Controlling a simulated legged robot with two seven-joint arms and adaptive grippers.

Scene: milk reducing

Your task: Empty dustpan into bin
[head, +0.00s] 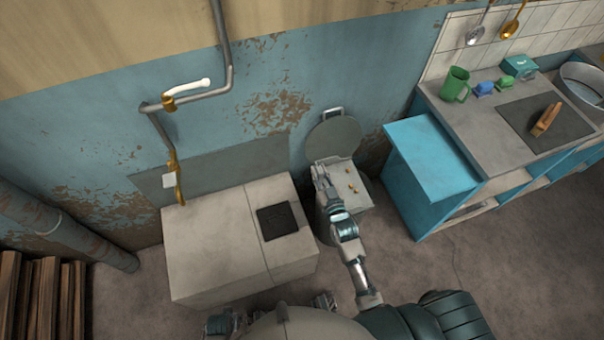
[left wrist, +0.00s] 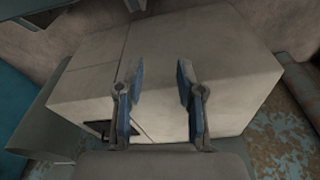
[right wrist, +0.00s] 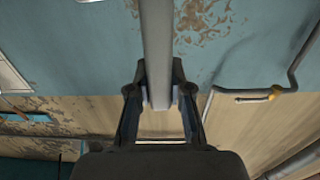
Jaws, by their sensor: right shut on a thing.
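The bin (head: 325,230) stands on the floor against the wall, right of a pale cabinet. Its round grey lid (head: 333,137) stands raised at the back. A grey dustpan (head: 352,180) with a few small yellowish bits on it is over the bin's top; whether it touches the rim I cannot tell. My right gripper (head: 321,172) is at the dustpan's left side. In the right wrist view its fingers are shut on a grey bar (right wrist: 157,45), which looks like the dustpan's handle. My left gripper (left wrist: 160,88) is open and empty, above the pale cabinet in its wrist view.
The pale cabinet (head: 215,245) with a dark square panel stands left of the bin. Pipes run along the wall. Floor between bin and counter is clear.

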